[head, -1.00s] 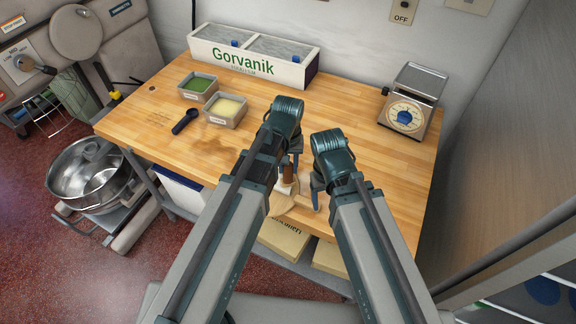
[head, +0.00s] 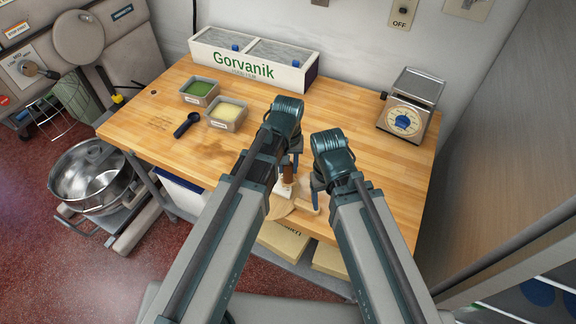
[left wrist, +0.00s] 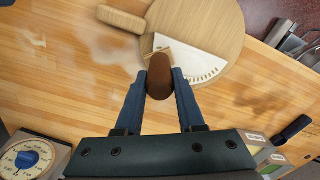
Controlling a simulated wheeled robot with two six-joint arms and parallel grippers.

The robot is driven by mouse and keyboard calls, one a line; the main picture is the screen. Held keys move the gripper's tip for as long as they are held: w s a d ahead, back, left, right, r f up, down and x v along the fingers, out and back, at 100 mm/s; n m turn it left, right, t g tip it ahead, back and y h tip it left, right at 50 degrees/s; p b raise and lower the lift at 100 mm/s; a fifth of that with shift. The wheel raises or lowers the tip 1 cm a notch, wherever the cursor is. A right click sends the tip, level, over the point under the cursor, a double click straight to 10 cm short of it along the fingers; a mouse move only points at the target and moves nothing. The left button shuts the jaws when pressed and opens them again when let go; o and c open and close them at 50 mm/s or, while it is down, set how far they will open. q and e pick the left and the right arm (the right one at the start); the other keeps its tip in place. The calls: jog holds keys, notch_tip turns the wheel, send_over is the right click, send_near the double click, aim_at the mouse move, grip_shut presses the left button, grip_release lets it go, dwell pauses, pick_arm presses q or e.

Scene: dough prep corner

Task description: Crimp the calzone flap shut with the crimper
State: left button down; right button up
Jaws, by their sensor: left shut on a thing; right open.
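The crimper has a brown handle (left wrist: 159,76) and a pale wooden lower part (left wrist: 176,53). My left gripper (left wrist: 164,80) is shut on the handle, which also shows in the head view (head: 288,174). The calzone is a white half-moon (left wrist: 200,58) on a round wooden board (left wrist: 232,40). A row of small marks runs along part of its curved edge. The crimper's lower part is over the calzone's left end; I cannot tell if it touches. My right gripper (head: 322,190) is open and empty, right of the crimper.
The board's handle (left wrist: 121,19) sticks out sideways. On the counter (head: 345,120) stand a green-filled tub (head: 198,90), a pale-filled tub (head: 227,113), a dark scoop (head: 187,125), a scale (head: 408,105) and a long Gorvanik container (head: 253,65). The counter's middle is clear.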

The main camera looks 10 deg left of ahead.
pick_arm(q)
jog(key=shift+r, duration=0.35)
pick_arm(e)
jog(key=shift+r, duration=0.35)
jog(key=shift+r, duration=0.1)
pick_arm(q)
notch_tip(320, 180, up, 5)
jog(key=p, duration=0.5)
jog(key=shift+r, duration=0.1)
pick_arm(e)
notch_tip(320, 180, up, 5)
jog(key=shift+f, duration=0.1)
